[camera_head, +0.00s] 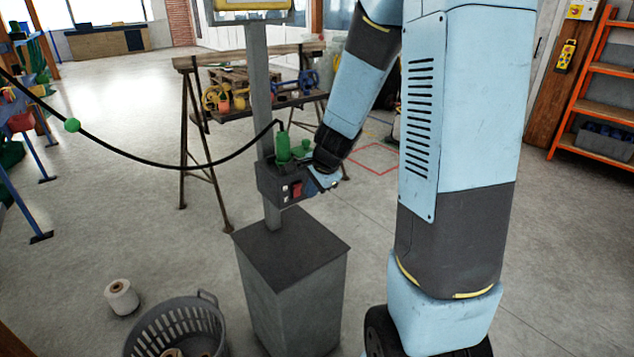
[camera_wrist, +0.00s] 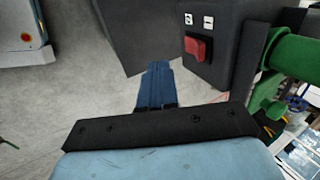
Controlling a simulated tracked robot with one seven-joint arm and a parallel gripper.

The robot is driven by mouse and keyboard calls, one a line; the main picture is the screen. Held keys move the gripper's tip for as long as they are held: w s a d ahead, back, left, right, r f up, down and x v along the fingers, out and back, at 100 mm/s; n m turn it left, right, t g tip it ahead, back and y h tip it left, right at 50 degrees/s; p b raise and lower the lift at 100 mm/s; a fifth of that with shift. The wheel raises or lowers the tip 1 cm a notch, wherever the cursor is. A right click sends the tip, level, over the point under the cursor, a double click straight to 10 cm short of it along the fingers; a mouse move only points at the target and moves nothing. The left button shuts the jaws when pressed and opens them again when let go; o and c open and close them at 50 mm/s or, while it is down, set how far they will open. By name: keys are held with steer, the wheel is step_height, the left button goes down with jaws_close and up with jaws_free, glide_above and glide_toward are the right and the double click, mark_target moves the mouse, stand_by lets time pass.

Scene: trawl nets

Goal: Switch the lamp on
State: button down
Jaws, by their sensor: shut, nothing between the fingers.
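A dark switch box (camera_head: 270,184) is fixed to a grey post (camera_head: 258,90). A red rocker switch (camera_head: 296,189) is on its front face, and it also shows in the wrist view (camera_wrist: 198,48) under two small white labels. My gripper (camera_wrist: 158,68) is shut and empty, its blue fingers pointing at the box. The fingertips are left of and slightly below the red switch in the wrist view; I cannot tell whether they touch the box. A yellow-edged housing (camera_head: 252,5), perhaps the lamp, is cut off at the top of the post; whether it is lit is unclear.
A green plug (camera_head: 283,146) with a black cable (camera_head: 170,165) sits on the box. A grey basket (camera_head: 182,325) and a white spool (camera_head: 121,296) are at lower left. A trestle table (camera_head: 240,112) is behind.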

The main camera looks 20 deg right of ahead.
mark_target(297, 190)
steer(key=shift+w+a+f, duration=0.2)
steer(key=shift+w+a, duration=0.05)
steer(key=shift+w, duration=0.5)
steer(key=shift+w+a+f, duration=0.15)
steer(key=shift+w+a, duration=0.1)
steer(key=shift+w, duration=0.55)
steer(key=shift+w+a+f, duration=0.2)
steer(key=shift+w+a, duration=0.05)
steer(key=shift+w, duration=0.5)
steer(key=shift+d, duration=0.1)
